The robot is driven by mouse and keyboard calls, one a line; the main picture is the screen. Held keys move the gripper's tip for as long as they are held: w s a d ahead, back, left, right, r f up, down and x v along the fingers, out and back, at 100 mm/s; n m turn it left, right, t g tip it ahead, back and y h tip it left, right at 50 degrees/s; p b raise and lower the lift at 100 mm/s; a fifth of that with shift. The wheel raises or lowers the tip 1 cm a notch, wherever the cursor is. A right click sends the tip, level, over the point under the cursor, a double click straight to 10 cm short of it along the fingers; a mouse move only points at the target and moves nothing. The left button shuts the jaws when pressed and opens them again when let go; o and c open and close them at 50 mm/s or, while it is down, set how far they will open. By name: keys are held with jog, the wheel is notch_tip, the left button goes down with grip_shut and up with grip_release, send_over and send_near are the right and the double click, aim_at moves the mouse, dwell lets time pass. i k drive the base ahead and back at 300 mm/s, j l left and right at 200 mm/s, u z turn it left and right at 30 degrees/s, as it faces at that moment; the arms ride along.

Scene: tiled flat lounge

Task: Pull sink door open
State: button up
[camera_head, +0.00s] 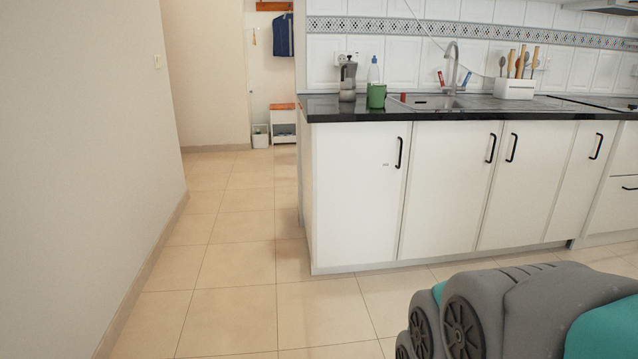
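The sink (428,101) with its curved tap (452,68) is set in the black worktop. White cabinet doors run below it, all shut. The door below the sink (445,195) has a black bar handle (491,148) near its upper right corner. The door to its right (522,190) has a handle (512,147) near its upper left corner. The leftmost door (352,205) has a handle (399,152) at its upper right. My gripper is not in view. A grey and teal part of my arm fills the lower right, in front of the cabinets.
A moka pot (348,79), a green cup (376,96) and a bottle (374,70) stand on the worktop. A white utensil holder (514,88) stands right of the tap. Tiled floor (325,312) before the cabinets is clear. A wall (85,170) bounds the left.

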aim_at(452, 163)
jog(key=i+l+z, duration=0.1)
jog(key=i, duration=0.35)
jog(key=i+l+z, duration=0.15)
jog(key=i, duration=0.35)
jog(key=i+l+z, duration=0.1)
jog(key=i, duration=0.35)
jog(key=l, duration=0.1)
